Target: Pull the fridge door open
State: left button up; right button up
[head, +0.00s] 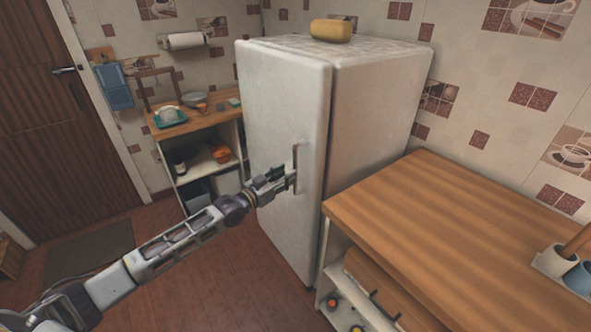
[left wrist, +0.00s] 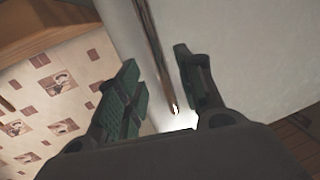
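The white fridge (head: 287,110) stands in the middle of the head view, and its door looks closed. A vertical metal handle (head: 296,168) is on the right side of the door front. My left gripper (head: 284,177) is at the handle. In the left wrist view the handle bar (left wrist: 154,45) runs down between the two fingers of the left gripper (left wrist: 160,90), with gaps on both sides, so the fingers are open around it. The fridge door (left wrist: 235,50) fills the right of that view. My right gripper is not in view.
A wooden counter (head: 440,235) stands close to the right of the fridge, with cups (head: 578,278) on it. A yellow item (head: 332,30) lies on top of the fridge. A shelf unit (head: 205,160) stands to the left. The red floor (head: 200,275) before the door is clear.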

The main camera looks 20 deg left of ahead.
pick_arm(q)
jog(key=x, duration=0.5)
jog(key=shift+w+d, duration=0.15)
jog(key=shift+w, duration=0.15)
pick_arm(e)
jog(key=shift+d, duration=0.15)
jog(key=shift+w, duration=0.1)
pick_arm(q)
grip_shut()
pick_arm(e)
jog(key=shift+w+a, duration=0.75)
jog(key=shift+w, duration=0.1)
